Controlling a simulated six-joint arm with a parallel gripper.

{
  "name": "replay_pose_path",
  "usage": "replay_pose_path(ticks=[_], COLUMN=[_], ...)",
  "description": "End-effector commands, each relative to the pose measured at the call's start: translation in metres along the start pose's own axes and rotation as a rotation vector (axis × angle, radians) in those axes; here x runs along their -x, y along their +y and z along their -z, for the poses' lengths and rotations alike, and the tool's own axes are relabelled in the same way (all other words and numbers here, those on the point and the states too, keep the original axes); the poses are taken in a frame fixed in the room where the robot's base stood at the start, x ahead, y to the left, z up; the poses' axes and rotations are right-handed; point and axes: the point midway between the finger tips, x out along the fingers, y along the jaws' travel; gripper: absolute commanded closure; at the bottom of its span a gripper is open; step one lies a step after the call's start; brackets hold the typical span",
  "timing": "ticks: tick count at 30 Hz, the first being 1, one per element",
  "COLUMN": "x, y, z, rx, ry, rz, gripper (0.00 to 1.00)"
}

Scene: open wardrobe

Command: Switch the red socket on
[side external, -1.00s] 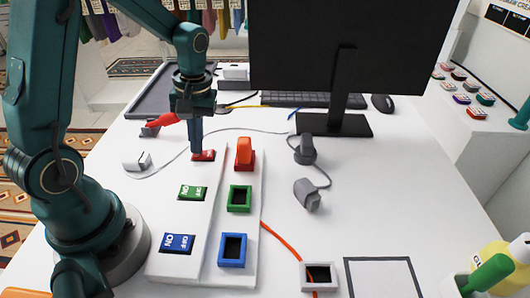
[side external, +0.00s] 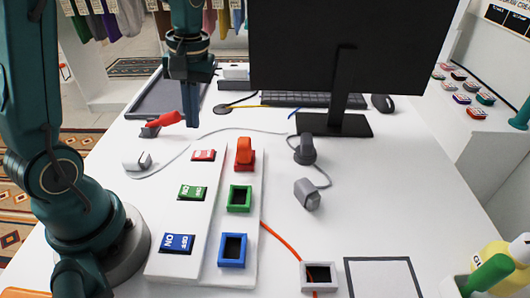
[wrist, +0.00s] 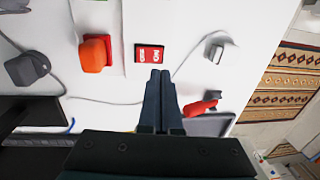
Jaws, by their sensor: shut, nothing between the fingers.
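The red switch (side external: 204,155) sits at the far end of the white switch panel (side external: 185,225), with its label facing up. In the wrist view the red switch (wrist: 149,54) shows "OFF" on its left part and "ON" on its right part. Beside it is the red socket (side external: 245,166) with an orange plug (side external: 244,149) standing in it; the plug also shows in the wrist view (wrist: 94,54). My gripper (side external: 192,124) is shut and empty, raised above the table behind the red switch. In the wrist view its fingertips (wrist: 160,73) point toward the switch, apart from it.
Green (side external: 193,192) and blue (side external: 177,243) switches and empty green (side external: 239,198) and blue (side external: 232,250) sockets lie nearer. A monitor (side external: 345,60) stands behind. A grey plug (side external: 308,194), a white plug (side external: 138,161) and a red-handled object (side external: 164,119) lie around the panel.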

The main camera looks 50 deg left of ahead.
Motion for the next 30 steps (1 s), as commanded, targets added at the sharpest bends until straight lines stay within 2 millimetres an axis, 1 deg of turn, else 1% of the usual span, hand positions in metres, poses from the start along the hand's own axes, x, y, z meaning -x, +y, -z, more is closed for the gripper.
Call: replay_pose_path(ticks=[1,3,6,10,16,27,30], x=[0.013,0.027,0.046,0.062,0.073,0.074,0.083], y=[-0.002,-0.006,-0.011,-0.015,-0.018,-0.018,-0.014], z=[0.002,0.001,0.001,0.001,0.000,-0.001,-0.004], rx=[0.002,0.002,0.002,0.001,0.000,-0.004,-0.022], ry=[0.009,0.007,0.006,0.004,0.000,0.001,0.033], rz=[-0.004,-0.003,-0.002,-0.001,0.000,0.000,-0.014], gripper=[1.00,1.00,1.00,1.00,1.00,1.00,1.00])
